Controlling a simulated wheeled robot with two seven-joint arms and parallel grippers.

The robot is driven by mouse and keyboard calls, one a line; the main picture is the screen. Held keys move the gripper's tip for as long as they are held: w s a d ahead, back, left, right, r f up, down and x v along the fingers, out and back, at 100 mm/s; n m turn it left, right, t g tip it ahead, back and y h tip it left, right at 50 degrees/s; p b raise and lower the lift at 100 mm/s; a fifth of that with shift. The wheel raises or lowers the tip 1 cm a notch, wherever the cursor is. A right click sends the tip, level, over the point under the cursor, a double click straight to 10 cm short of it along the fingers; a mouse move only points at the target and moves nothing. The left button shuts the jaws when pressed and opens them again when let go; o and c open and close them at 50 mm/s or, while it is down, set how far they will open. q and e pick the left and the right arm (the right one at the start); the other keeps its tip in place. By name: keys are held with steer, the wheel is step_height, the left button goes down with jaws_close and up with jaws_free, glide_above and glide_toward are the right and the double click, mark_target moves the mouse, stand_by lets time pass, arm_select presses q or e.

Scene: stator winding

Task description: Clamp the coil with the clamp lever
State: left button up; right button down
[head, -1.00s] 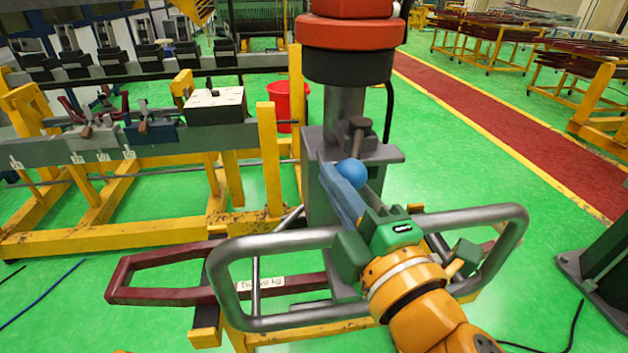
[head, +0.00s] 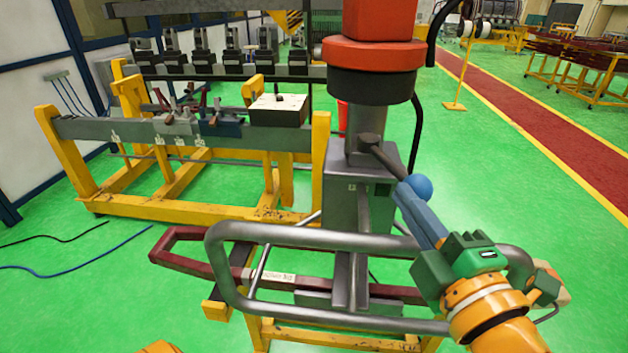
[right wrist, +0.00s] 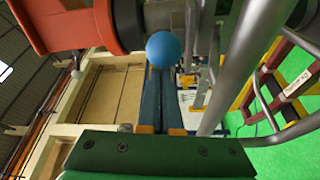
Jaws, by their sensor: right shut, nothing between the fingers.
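The clamp lever (head: 385,158) is a grey rod on the machine's column, ending in a blue ball knob (head: 421,187). It points right and down. My right gripper (head: 406,190) has its blue fingers shut and empty, their tips beside the knob; I cannot tell whether they touch it. The right wrist view shows the knob (right wrist: 163,49) just beyond the fingertips (right wrist: 164,72). The dark red coil (head: 190,262), a long loop with a white label, lies low across the machine, partly hidden by its grey tube handle. My left gripper is not in view.
The grey tube handle (head: 290,235) loops around the front of the machine, close to my right gripper. A red and black cylinder (head: 375,65) stands above the lever. A yellow-framed bench (head: 200,210) is behind left. Green floor is free at the right.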

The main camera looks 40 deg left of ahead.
steer(key=shift+w+d+r, duration=0.15)
steer(key=shift+w+d, duration=0.05)
stand_by(0.7)
